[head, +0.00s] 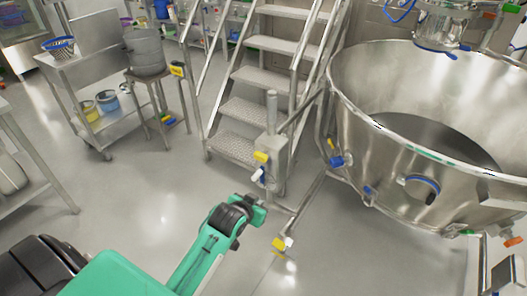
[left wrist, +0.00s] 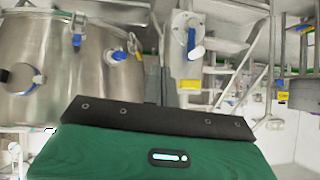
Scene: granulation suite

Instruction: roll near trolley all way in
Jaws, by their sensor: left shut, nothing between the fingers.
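A large open steel bowl (head: 395,165) fills the right of the head view, with blue-handled fittings on its side. A steel tube frame reaches from beside it toward a yellow and white fitting (head: 282,243) near the floor. A steel two-shelf trolley (head: 92,70) stands farther off at the upper left. I cannot tell which thing is the near trolley. My left gripper (head: 254,207) is shut and empty, left of the bowl and in front of the steps. Its fingertips are not clear. In the left wrist view a steel vessel (left wrist: 60,55) shows beyond my green gripper body. My right gripper is out of view.
Steel steps (head: 240,115) with handrails stand behind my left gripper, and a post (head: 271,140) with yellow and blue fittings stands before them. A stool bearing a steel pot (head: 145,52) is beside the far trolley. Open grey floor (head: 140,205) lies to the left.

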